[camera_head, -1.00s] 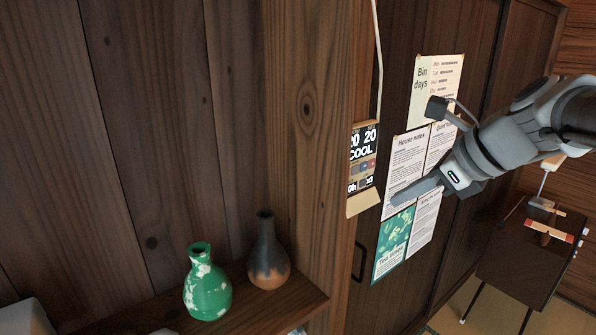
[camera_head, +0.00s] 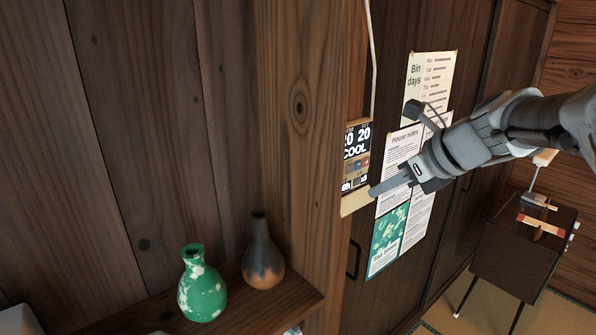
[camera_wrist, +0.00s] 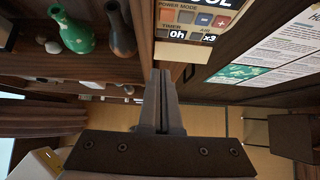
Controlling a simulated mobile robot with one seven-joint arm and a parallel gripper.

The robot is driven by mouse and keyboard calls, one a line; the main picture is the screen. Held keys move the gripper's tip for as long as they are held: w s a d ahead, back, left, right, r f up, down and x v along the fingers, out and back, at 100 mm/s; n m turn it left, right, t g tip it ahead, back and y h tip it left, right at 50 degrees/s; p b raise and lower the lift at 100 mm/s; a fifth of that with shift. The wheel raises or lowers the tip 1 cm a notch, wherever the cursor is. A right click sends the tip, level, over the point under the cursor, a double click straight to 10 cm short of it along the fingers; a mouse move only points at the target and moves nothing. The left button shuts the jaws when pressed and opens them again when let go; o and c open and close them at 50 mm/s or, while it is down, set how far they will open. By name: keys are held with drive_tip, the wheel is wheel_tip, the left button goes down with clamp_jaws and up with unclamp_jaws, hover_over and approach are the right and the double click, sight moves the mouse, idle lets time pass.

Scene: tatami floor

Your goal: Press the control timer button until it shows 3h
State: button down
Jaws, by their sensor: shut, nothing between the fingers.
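The control panel (camera_head: 356,157) is on the wooden post, with "20 20" and "COOL" on its dark screen. In the wrist view the panel (camera_wrist: 193,27) shows a row of coloured buttons marked POWER, MODE, minus and plus. Below them the timer readout (camera_wrist: 177,35) shows 0h, with an AIR readout of x3 to its right. My gripper (camera_head: 374,192) is shut and empty, near the panel's lower right corner. In the wrist view its fingertips (camera_wrist: 163,76) lie below and left of the 0h readout, and no contact shows.
A green vase (camera_head: 202,285) and a dark brown vase (camera_head: 263,255) stand on a shelf at lower left. A small dark table (camera_head: 525,255) stands at right.

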drive_tip(key=shift+w+a+f, duration=0.6)
drive_tip(key=shift+w+a, duration=0.15)
drive_tip(key=shift+w, duration=0.25)
drive_tip(key=shift+w+a+f, duration=0.55)
drive_tip(key=shift+w+a, duration=0.2)
drive_tip(key=shift+w, duration=0.3)
drive_tip(key=shift+w+a+f, duration=0.6)
drive_tip(key=shift+w+a, duration=0.15)
drive_tip(key=shift+w, duration=0.25)
drive_tip(key=shift+w+p, duration=0.1)
drive_tip(key=shift+p, duration=0.3)
drive_tip(key=shift+w+a+r+p, duration=0.15)
drive_tip(key=shift+w+a+p, duration=0.25)
drive_tip(key=shift+p, duration=0.05)
drive_tip(key=shift+a+r, duration=0.1)
